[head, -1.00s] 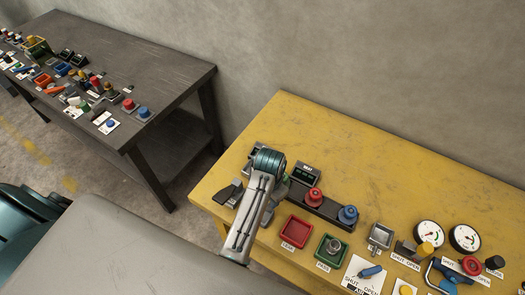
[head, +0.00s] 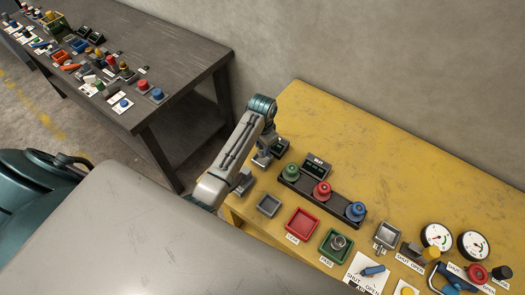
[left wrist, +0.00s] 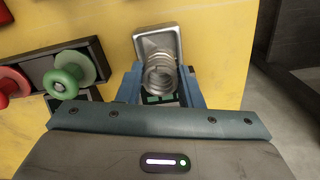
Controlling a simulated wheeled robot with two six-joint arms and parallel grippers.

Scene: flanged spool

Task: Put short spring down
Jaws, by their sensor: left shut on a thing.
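In the head view a small grey tray (head: 268,205) sits on the table, and the spring cannot be made out. My right gripper is out of view.
Green, red (head: 321,193) and blue (head: 355,211) spools stand in a dark rack, with a small display (head: 317,166) behind. Red (head: 301,224) and green (head: 335,246) trays lie in front. Gauges (head: 436,237) and valves are at right. The table's back is clear.

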